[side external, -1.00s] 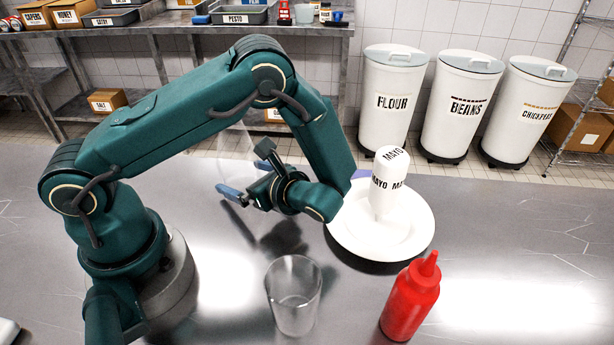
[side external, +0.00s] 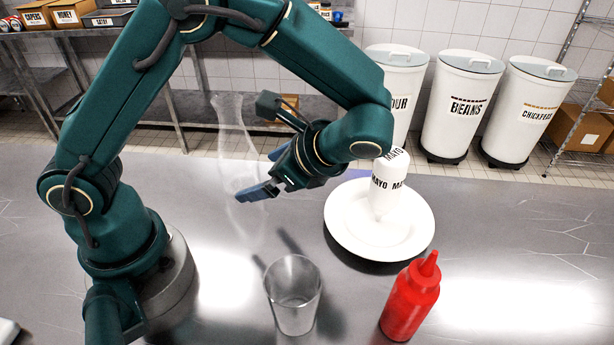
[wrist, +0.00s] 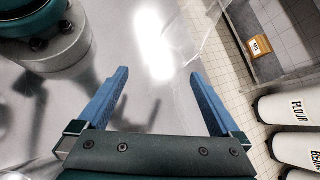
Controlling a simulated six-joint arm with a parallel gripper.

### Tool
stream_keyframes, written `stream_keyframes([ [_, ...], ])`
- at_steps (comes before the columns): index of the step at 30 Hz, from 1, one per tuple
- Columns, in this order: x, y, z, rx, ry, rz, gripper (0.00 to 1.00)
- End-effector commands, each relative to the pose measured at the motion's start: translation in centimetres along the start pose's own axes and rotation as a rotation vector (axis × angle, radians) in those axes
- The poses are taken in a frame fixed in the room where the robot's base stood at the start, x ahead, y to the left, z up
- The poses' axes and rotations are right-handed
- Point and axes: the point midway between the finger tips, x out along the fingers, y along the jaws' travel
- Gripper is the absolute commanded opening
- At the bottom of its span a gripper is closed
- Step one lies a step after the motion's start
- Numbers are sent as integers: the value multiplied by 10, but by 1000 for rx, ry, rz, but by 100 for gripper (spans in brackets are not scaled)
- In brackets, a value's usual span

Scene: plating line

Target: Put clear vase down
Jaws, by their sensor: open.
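The clear vase (side external: 232,125) is tall, see-through and upright in the side view, left of my gripper. Its lower part is faint, but it seems to stand on the steel table. My gripper (side external: 257,176) is open, its blue fingers pointing left toward the vase and overlapping it in the picture. I cannot tell from this view whether they touch it. In the wrist view the space between the spread fingers (wrist: 159,73) shows mostly the bare table; faint glass-like edges (wrist: 200,47) show ahead near the right finger.
A clear glass (side external: 293,297) stands at the front, with a red squeeze bottle (side external: 408,303) to its right. The table's right side is clear.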

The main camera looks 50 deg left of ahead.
Motion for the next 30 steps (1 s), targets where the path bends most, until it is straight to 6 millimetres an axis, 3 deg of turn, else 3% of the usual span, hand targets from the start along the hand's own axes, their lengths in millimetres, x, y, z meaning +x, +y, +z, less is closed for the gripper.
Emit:
stream_keyframes([
  [6, -16, 13, 31, -288, 288, 126, 100],
  [15, -37, 35, 56, -712, 660, 266, 100],
  [24, -54, 47, 66, -1088, 969, 354, 100],
  [30, -58, 48, 68, -1185, 1049, 374, 100],
])
